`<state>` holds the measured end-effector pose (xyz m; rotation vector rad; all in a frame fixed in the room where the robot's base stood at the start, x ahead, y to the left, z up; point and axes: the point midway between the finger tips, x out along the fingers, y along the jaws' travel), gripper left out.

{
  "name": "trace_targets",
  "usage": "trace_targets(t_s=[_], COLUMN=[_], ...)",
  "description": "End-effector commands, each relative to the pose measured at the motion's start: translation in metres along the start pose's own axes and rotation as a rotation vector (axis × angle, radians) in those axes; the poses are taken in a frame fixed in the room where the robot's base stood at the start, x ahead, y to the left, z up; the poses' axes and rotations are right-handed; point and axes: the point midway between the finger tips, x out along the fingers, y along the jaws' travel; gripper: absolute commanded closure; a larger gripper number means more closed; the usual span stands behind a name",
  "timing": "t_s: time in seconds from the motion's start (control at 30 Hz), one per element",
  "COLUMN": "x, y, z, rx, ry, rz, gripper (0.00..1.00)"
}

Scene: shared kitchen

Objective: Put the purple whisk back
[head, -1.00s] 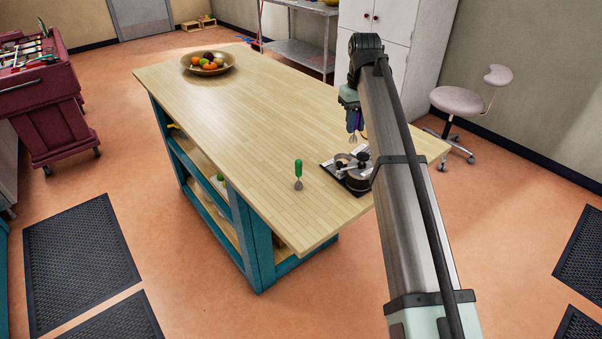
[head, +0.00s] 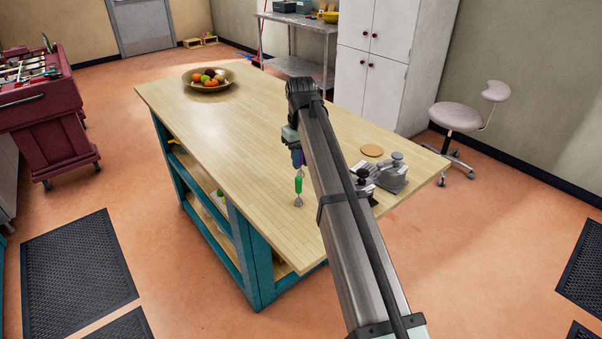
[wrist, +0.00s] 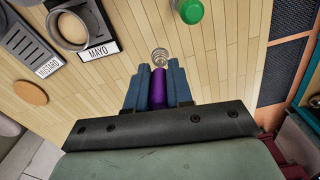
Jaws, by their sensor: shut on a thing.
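The purple whisk (wrist: 159,88) is held between the two blue fingers of my gripper (wrist: 157,84) in the wrist view. Its wire head (wrist: 160,57) sticks out past the fingertips. In the head view my gripper (head: 298,157) is over the near part of the wooden table (head: 235,135), and a bit of the purple handle shows at the fingers. MAYO (wrist: 98,51) and MUSTARD (wrist: 49,67) labels lie to the left in the wrist view, beside grey metal holders (wrist: 70,28). The holder at MAYO has a round opening. The whisk is apart from both holders.
A round tan disc (head: 372,150) lies near the holders. A fruit bowl (head: 188,82) sits at the far end. The table's middle is clear.

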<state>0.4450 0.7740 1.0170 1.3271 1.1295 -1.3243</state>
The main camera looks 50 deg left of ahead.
Motion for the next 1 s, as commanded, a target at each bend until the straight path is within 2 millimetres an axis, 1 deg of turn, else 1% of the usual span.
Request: trace_targets(t_s=[0.03,0.23,0.43,0.87,0.9,1.0], x=[0.006,0.020,0.044,0.049,0.049,0.049], y=[0.000,0.000,0.000,0.000,0.000,0.000], z=[0.001,0.001,0.001,0.000,0.000,0.000], rx=[0.000,0.000,0.001,0.001,0.001,0.001], ry=[-0.001,-0.001,0.000,0.001,0.001,0.001], rz=[0.000,-0.001,-0.001,0.000,0.000,0.000], gripper=[1.00,1.00,1.00,1.00,0.77,0.68])
